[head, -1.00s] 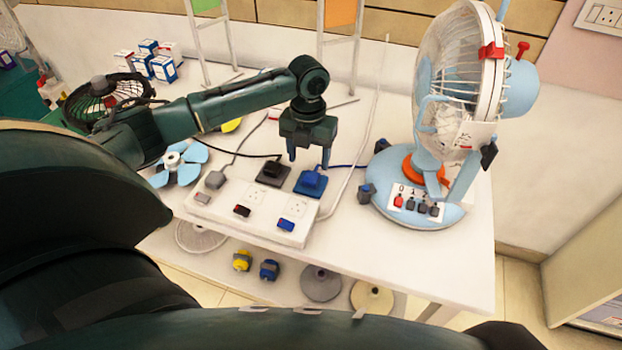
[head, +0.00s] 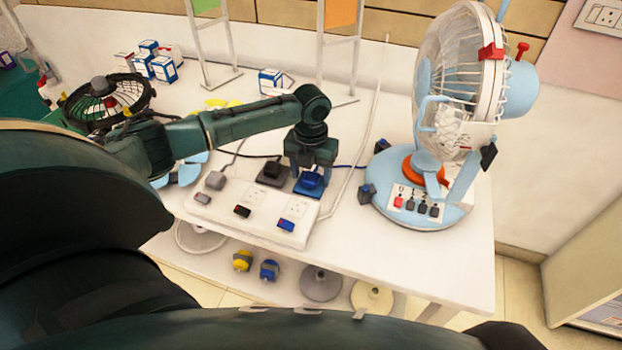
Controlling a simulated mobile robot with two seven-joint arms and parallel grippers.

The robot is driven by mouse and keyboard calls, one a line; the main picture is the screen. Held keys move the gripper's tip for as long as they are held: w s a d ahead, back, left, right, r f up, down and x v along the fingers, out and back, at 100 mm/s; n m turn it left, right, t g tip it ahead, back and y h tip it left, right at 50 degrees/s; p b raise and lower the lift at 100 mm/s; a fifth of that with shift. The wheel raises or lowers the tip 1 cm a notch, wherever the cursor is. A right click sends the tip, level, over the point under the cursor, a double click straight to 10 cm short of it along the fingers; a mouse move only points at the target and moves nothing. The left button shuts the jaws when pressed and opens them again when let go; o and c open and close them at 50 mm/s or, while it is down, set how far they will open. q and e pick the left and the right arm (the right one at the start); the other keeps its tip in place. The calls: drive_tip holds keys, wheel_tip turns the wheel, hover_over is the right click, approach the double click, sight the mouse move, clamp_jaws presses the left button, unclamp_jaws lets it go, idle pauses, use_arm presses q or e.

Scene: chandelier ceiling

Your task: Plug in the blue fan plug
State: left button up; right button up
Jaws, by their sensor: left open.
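The blue fan plug (head: 311,182) sits on a blue square base behind the right end of the white power strip (head: 262,214). My left gripper (head: 309,188) is lowered over the blue plug, with its fingers at the plug's sides. It looks open; whether the fingers touch the plug is hard to tell. A blue cord runs from the plug toward the blue fan (head: 425,190) on the right. A black plug (head: 271,172) sits on a dark base to the left, and a grey plug (head: 215,180) is at the strip's left end. My right gripper is not in view.
Small boxes (head: 163,69) and a black fan (head: 107,98) stand at the back left, with another box (head: 270,81) at the back. Frame stands (head: 338,100) rise behind. The table's front right (head: 380,256) is clear.

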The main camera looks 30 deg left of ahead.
sight(311, 177)
use_arm(q)
drive_tip(key=c, duration=1)
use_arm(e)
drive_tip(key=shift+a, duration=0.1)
use_arm(q)
wheel_tip(311, 177, up, 10)
drive_tip(key=shift+r, duration=0.1)
idle(0.3)
